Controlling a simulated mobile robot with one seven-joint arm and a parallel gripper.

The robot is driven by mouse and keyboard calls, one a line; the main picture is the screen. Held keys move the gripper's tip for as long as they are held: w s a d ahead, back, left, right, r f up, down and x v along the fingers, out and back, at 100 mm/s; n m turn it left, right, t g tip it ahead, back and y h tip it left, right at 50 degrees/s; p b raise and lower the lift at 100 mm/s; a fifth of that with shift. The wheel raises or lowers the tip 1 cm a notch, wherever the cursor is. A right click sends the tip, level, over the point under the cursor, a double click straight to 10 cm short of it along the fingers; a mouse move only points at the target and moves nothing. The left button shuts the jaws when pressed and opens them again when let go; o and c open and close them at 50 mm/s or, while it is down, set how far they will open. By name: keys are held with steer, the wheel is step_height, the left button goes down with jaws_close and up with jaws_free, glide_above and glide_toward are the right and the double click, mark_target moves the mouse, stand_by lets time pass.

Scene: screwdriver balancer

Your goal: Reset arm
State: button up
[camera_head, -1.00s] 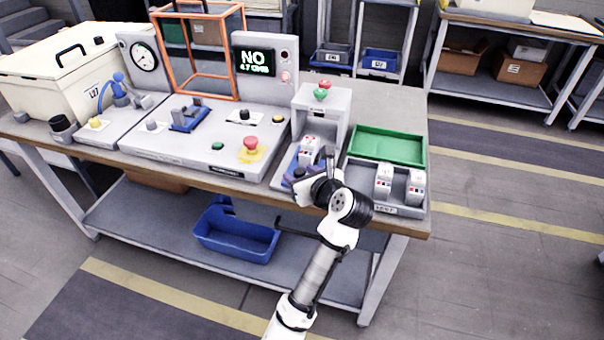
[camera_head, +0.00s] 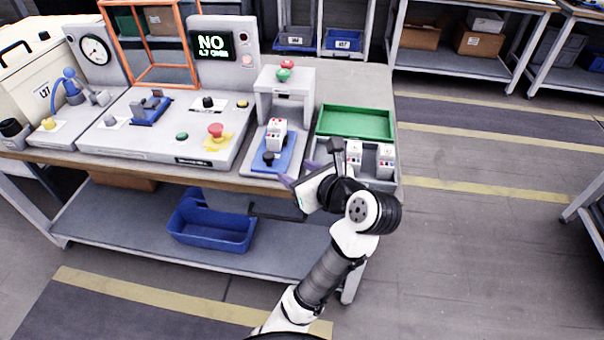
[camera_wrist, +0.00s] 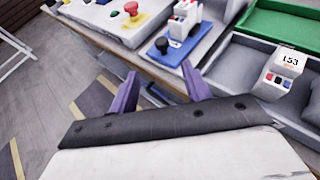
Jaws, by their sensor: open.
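My gripper (camera_head: 290,182) is at the bench's front edge, just in front of the small press-like station (camera_head: 262,106). In the wrist view its two purple fingers (camera_wrist: 158,92) are apart with nothing between them. A white block with coloured terminals (camera_head: 276,133) stands on the station's blue plate (camera_head: 288,158); it also shows in the wrist view (camera_wrist: 184,20), apart from the fingers. A black knob (camera_wrist: 162,45) sits at the plate's near end. My arm partly hides the grey tray at the right.
The grey tray (camera_head: 378,184) holds two more white blocks (camera_head: 385,158), one marked 153 in the wrist view (camera_wrist: 284,70). A green tray (camera_head: 355,122) lies behind it. A test panel with a red button (camera_head: 216,130) and a screen reading NO (camera_head: 211,44) stands left.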

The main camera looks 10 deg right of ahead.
steer(key=shift+s+d+r, duration=0.2)
steer(key=shift+s, duration=0.25)
